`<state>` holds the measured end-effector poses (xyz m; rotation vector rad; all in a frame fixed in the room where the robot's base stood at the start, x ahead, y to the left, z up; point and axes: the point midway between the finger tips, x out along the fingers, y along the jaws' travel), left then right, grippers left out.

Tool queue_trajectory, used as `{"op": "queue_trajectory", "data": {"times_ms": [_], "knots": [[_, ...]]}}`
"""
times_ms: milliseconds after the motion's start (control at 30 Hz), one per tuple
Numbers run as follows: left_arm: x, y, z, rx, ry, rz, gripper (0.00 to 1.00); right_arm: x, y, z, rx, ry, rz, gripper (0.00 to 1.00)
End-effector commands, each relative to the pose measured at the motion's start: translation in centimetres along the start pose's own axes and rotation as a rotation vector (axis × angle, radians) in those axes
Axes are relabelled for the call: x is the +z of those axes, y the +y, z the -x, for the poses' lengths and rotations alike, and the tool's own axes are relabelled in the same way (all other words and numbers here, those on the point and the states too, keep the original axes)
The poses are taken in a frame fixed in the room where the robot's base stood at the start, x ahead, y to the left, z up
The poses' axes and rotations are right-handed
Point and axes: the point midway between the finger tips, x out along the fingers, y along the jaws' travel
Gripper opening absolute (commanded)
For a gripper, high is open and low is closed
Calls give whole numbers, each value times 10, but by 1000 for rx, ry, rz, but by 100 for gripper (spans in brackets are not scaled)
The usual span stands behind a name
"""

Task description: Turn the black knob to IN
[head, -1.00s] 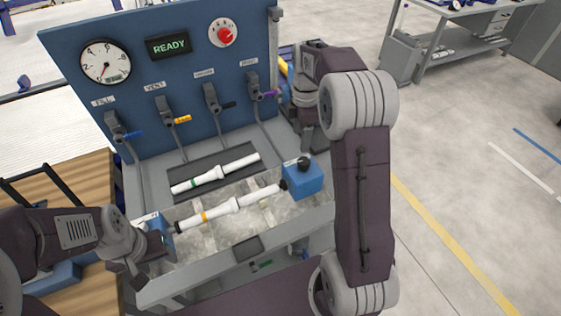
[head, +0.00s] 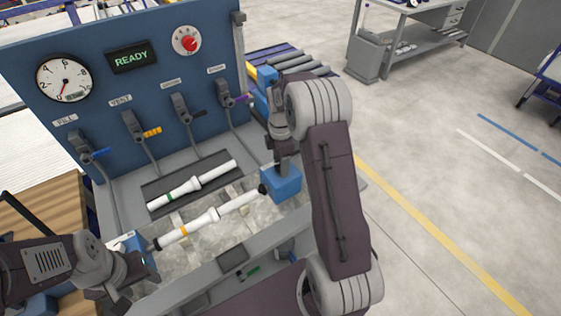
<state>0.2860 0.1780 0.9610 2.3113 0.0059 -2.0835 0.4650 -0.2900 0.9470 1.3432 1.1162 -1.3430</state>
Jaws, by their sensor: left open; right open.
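The right blue block (head: 282,184) stands at the right end of the grey bench trough. My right gripper (head: 283,163) points down directly over it. The black knob on top of this block is hidden behind the gripper, so contact cannot be told. The gripper's jaws are open. A white pipe with an orange band (head: 210,217) spans from the left blue block (head: 137,243) to the right one, with black ends. My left gripper (head: 128,282) is open beside the left block at the lower left, partly hidden by its own wrist.
A second white pipe with a green band (head: 190,186) lies on a dark pad behind. A wooden table (head: 50,207) stands at left.

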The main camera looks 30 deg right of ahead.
Motion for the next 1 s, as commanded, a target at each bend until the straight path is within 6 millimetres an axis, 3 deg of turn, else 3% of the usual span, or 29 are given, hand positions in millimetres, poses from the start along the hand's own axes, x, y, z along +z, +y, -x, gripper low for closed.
{"op": "queue_trajectory", "data": {"times_ms": [100, 300, 667, 1000], "knots": [[0, 0, 0, 0, 0, 0, 53, 0, 0, 0, 0, 0, 0, 58], [0, 0, 0, 0, 0, 0, 53, 0, 0, 0, 0, 0, 0, 2], [-1, 0, 6, 0, 0, 0, 53, 0, 0, 2, -2, 0, -58, 0], [-2, 0, 24, 0, 0, 0, 53, 0, 0, 4, -2, 0, -321, 0]]}}
